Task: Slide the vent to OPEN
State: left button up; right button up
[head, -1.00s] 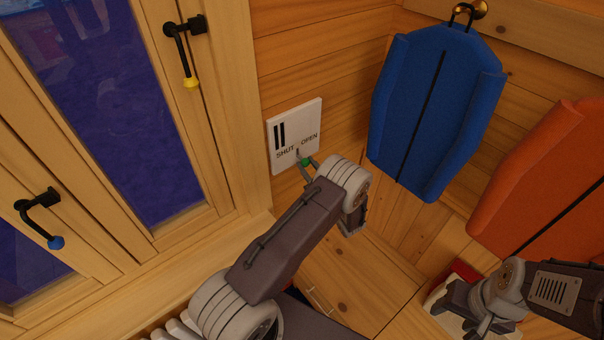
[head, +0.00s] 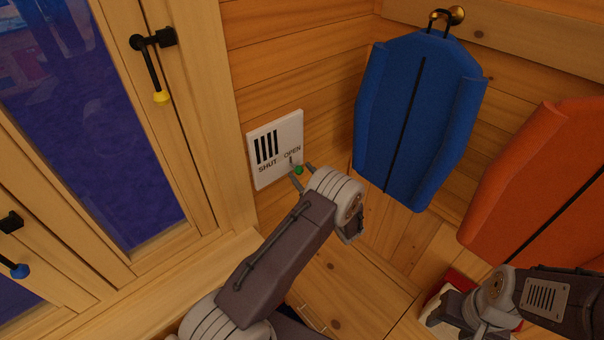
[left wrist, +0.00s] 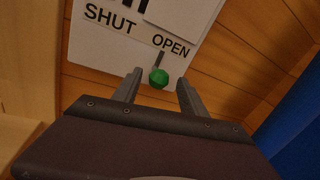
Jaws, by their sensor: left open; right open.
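The white vent plate (head: 262,180) is on the log wall beside the window, with several dark slots (head: 266,147) showing above the words SHUT and OPEN. Its green knob (head: 298,170) is at the lower right, by the word OPEN. In the left wrist view the green knob (left wrist: 158,77) is just below OPEN, on a short grey stem. My left gripper (left wrist: 159,80) is open, with one finger on each side of the knob and a gap visible to each. It also shows at the plate in the head view (head: 303,176). My right gripper (head: 481,328) is open, low at the right, away from the vent.
A blue padded garment (head: 418,120) hangs from a hook to the right of the vent, and an orange one (head: 540,180) further right. A window with a yellow-tipped handle (head: 154,70) is at the left. A wooden surface (head: 345,285) lies below.

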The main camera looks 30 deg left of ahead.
pick_arm(q)
jog(key=b+v, duration=0.3)
jog(key=v, duration=0.5)
jog(key=shift+d, duration=0.25)
jog(key=shift+s, duration=0.1)
